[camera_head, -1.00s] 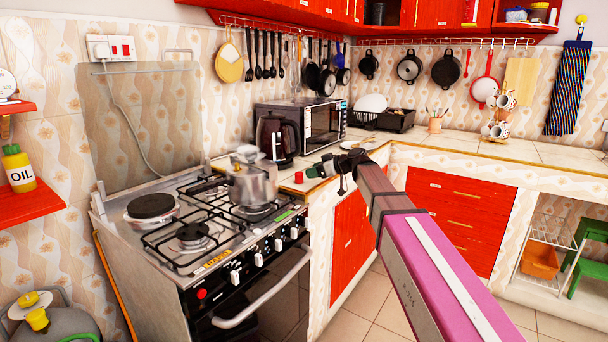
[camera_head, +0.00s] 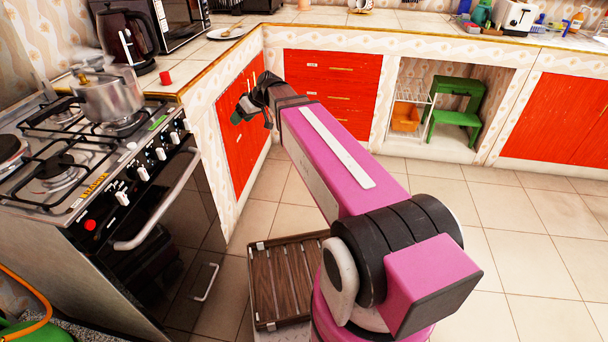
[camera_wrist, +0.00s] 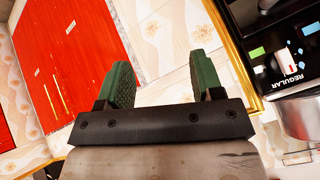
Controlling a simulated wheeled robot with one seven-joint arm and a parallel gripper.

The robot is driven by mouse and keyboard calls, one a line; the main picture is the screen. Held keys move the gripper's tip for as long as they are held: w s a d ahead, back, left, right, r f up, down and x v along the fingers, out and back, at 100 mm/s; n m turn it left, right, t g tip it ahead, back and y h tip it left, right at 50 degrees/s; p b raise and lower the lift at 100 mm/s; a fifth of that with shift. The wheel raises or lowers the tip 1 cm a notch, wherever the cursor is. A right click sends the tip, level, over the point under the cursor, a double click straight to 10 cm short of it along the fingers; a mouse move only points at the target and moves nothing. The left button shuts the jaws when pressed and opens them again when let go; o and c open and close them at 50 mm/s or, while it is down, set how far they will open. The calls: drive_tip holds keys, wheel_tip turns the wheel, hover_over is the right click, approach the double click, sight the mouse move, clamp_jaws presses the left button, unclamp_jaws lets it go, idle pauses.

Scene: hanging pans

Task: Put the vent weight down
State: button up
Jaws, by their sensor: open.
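A small red piece (camera_head: 165,78), which looks like the vent weight, stands on the counter beside the stove, near the counter's edge. My gripper (camera_head: 242,112) is in front of the red cabinet doors, to the right of the red piece and apart from it. In the wrist view, its green fingers (camera_wrist: 162,76) are spread apart with nothing between them. The red piece does not show in the wrist view.
A dark kettle (camera_head: 128,40) and a plate (camera_head: 225,33) stand on the counter (camera_head: 195,62). A wooden slatted piece (camera_head: 283,285) is low beside my base. The tiled floor (camera_head: 535,215) at right is clear.

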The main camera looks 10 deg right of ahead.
drive_tip(key=s+d+f+m+g+h, duration=0.2)
drive_tip(key=s+d+f+m+h, duration=0.5)
drive_tip(key=s+d+f, duration=1)
drive_tip(key=d+m, duration=0.1)
drive_tip(key=d, duration=0.2)
drive_tip(key=shift+s+f+m+g+h, duration=0.15)
drive_tip(key=shift+f+m+g+h, duration=0.15)
drive_tip(key=shift+f+g+h, duration=0.1)
